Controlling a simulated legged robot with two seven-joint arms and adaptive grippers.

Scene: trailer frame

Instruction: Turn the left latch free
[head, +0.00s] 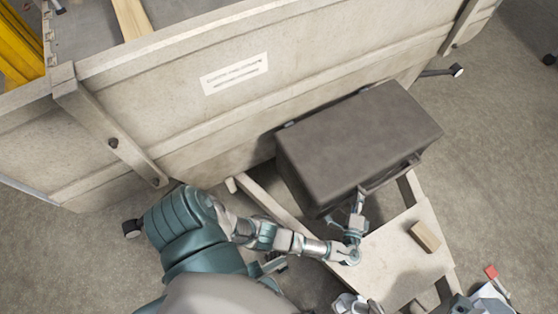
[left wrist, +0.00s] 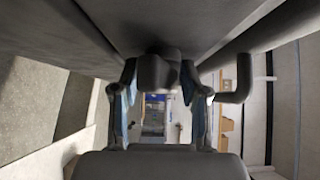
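A dark grey-brown case (head: 355,140) with a lid sits against the trailer's side panel. Its bar handle (head: 392,176) is on the front face. My left gripper (head: 357,205) is at the case's front, left of the handle. In the left wrist view the two fingers (left wrist: 159,75) stand apart on either side of a dark knob-like latch (left wrist: 158,72). Small gaps seem to show between the fingers and the latch; contact is not clear. In the head view the gripper and case edge hide the latch. A metal part at the bottom edge (head: 350,304) seems to be my right gripper, mostly cut off.
The trailer's beige side panel (head: 190,110) with a paper label (head: 235,74) stands behind the case. A pale board (head: 390,265) lies in front, with a small wooden block (head: 425,236) on it. A red-ended item (head: 491,272) is at lower right. Concrete floor is open at right.

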